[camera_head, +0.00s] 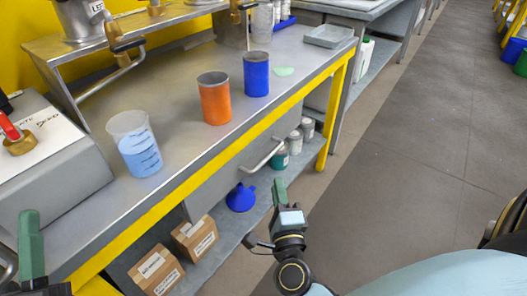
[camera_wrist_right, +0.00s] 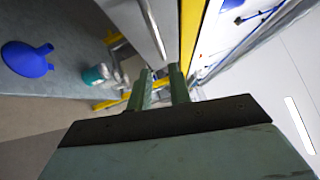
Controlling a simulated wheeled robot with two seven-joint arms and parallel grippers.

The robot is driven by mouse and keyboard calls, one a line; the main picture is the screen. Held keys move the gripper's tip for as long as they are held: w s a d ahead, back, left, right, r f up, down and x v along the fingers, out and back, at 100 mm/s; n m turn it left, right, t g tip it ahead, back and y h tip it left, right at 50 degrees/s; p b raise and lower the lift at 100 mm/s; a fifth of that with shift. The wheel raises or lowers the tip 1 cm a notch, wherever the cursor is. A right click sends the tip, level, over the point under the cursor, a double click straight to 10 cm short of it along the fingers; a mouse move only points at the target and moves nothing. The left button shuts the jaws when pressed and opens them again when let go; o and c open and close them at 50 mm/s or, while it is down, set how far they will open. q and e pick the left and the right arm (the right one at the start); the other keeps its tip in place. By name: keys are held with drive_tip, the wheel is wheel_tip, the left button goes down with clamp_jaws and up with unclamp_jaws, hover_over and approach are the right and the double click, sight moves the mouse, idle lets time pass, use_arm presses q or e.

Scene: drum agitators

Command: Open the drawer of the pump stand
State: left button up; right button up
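The pump stand is the long grey bench with a yellow front edge (camera_head: 215,157). Its grey drawer front (camera_head: 225,180) sits under that edge and looks closed. A pale bar handle (camera_head: 264,160) runs across the drawer front; a pale bar, likely this handle, shows in the right wrist view (camera_wrist_right: 152,28). My right gripper (camera_head: 279,186) is in front of the drawer, a little below and right of the handle, apparently apart from it. Its two green fingers (camera_wrist_right: 160,72) are apart with nothing seen between them. My left gripper (camera_head: 30,225) is at the lower left, only partly visible.
On the bench top stand a beaker of blue liquid (camera_head: 136,145), an orange can (camera_head: 214,100) and a blue can (camera_head: 256,75). The lower shelf holds cardboard boxes (camera_head: 157,270), a blue funnel (camera_head: 241,198) and several small jars (camera_head: 294,142).

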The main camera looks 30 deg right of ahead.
sight(271, 153)
drive_tip(key=x, duration=1.1)
drive_tip(key=shift+w+d, duration=0.15)
drive_tip(key=shift+w, duration=0.05)
clamp_jaws()
